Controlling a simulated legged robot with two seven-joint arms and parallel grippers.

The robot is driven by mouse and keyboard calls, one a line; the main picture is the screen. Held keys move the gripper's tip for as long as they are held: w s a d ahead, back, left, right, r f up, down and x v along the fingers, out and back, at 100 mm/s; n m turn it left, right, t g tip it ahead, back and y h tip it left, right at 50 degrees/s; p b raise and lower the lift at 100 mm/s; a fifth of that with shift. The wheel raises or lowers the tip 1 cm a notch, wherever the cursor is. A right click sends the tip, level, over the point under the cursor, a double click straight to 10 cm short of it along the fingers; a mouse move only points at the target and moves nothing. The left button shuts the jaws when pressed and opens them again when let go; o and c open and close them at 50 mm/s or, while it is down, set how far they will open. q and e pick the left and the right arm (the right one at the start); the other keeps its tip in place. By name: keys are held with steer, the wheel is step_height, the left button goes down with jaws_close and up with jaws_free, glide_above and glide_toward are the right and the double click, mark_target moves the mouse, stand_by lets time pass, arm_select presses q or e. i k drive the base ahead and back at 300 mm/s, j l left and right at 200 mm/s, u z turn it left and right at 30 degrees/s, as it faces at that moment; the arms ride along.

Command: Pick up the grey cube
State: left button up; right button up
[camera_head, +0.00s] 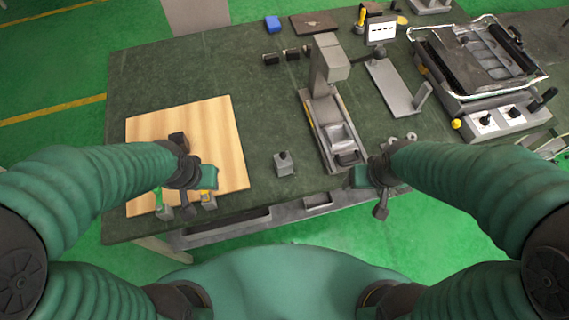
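A small grey cube (284,168) with a dark knob on top stands on the dark green table, between my two grippers and near the front edge. My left gripper (188,210) hangs over the front part of the wooden board, left of the cube and apart from it. My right gripper (381,211) is at the table's front edge, right of the cube and apart from it. The fingers of both grippers are too small and dark to tell whether they are open or shut.
Small grey pieces with green (158,196) and yellow (208,195) parts sit beside my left gripper on the wooden board (215,125). A grey press-like machine (328,110) stands right of the cube. A larger appliance (480,70) is far right. Table around the cube is clear.

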mark_target(286, 167)
steer(key=l+u, duration=0.2)
steer(key=u, duration=0.15)
steer(key=i+l+u, duration=0.1)
steer(key=l+u, duration=0.35)
steer(key=u, duration=0.25)
